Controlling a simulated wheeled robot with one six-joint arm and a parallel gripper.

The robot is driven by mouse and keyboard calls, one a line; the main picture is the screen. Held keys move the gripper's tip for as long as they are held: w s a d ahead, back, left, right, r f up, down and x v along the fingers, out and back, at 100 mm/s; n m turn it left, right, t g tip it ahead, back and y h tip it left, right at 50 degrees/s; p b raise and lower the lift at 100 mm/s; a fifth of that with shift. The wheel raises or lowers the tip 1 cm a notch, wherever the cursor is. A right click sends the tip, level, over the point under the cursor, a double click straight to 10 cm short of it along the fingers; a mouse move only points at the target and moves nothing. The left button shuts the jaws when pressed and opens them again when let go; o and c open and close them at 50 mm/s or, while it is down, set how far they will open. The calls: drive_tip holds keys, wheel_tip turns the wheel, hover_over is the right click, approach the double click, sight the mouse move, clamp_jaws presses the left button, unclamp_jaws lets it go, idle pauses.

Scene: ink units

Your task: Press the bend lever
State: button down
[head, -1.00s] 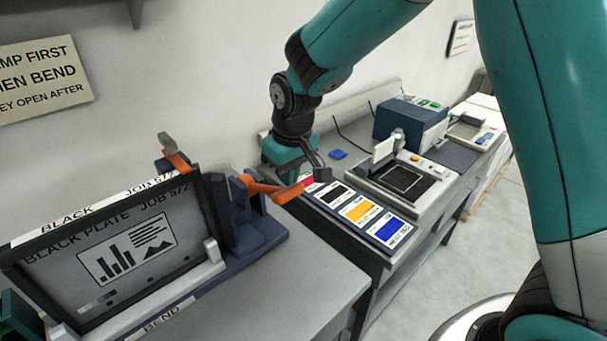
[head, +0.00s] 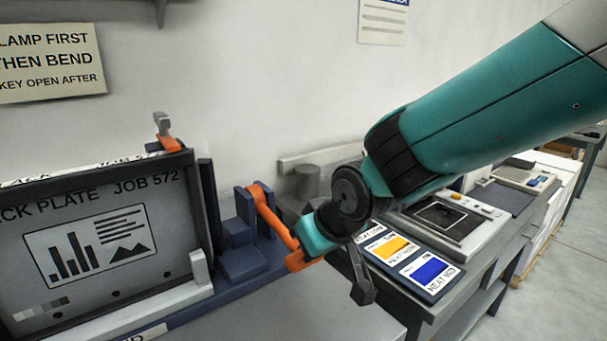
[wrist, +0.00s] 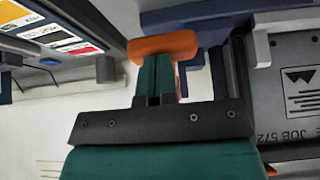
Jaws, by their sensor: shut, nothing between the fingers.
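The bend lever (head: 277,222) is an orange arm on the dark blue bracket right of the black plate. In the head view it slants down and right to a thick orange handle end. My gripper (wrist: 158,72) is shut and empty. In the wrist view its teal fingers reach the orange handle (wrist: 163,44) and overlap it; I cannot tell whether they touch. In the head view my teal gripper body sits just above the handle end, and the fingertips are hidden. The black plate (head: 95,285), marked job 572, stands upright in the bender.
A second orange lever (head: 167,143) with a grey end stands behind the plate's top right corner. A wall sign (head: 45,62) says to clamp first, then bend. A side bench holds colour cards (head: 430,269) and a grey unit (head: 440,214). Bare grey bench lies in front.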

drive_tip(key=shift+d+f, duration=0.15)
drive_tip(key=shift+f, duration=0.45)
drive_tip(key=shift+s+f, duration=0.1)
drive_tip(key=p+v, duration=0.1)
drive_tip(key=v, duration=1.3)
drive_tip(key=shift+p, duration=0.3)
